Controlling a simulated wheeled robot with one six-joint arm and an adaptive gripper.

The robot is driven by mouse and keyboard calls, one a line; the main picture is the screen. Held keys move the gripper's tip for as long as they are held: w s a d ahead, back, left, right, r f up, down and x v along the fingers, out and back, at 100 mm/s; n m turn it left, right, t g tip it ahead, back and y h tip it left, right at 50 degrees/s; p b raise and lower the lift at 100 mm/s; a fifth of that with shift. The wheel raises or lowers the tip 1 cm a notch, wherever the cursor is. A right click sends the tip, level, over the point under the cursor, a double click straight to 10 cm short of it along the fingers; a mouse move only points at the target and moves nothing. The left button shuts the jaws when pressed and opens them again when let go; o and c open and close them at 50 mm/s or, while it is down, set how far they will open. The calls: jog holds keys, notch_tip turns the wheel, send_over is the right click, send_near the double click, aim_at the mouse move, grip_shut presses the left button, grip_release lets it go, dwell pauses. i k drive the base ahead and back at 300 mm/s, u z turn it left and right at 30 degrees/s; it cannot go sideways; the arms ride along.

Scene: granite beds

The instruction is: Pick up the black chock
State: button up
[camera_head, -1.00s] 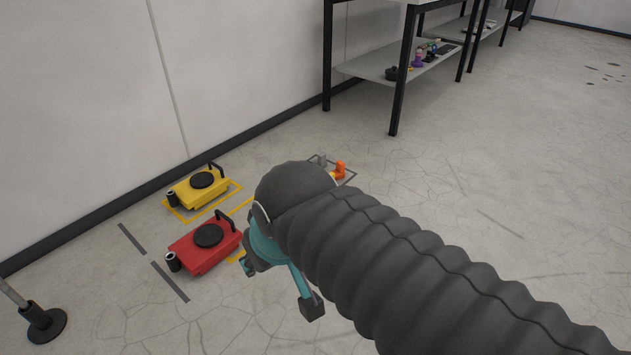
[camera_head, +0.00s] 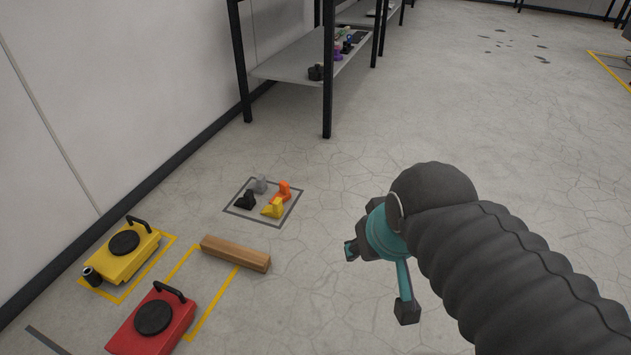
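The black chock (camera_head: 246,201) stands on the floor inside a grey taped square (camera_head: 235,211), at its left side. A grey chock (camera_head: 261,184), an orange chock (camera_head: 284,190) and a yellow chock (camera_head: 273,208) share the square with it. My gripper (camera_head: 378,280) hangs to the right of the square and nearer to me, well apart from the chocks. Its two teal and dark fingers are spread wide, with nothing seen between them. Part of the gripper is hidden behind my arm.
A wooden beam (camera_head: 235,253) lies in front of the square. A yellow machine skate (camera_head: 122,254) and a red one (camera_head: 153,322) stand at the left. A shelf table (camera_head: 290,66) with small items stands behind, near the wall.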

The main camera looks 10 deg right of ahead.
aim_at(247, 202)
jog(key=z, duration=0.75)
jog(key=i, duration=2.35)
jog(key=u, duration=1.3)
jog(key=i, duration=0.7)
jog(key=u, duration=0.85)
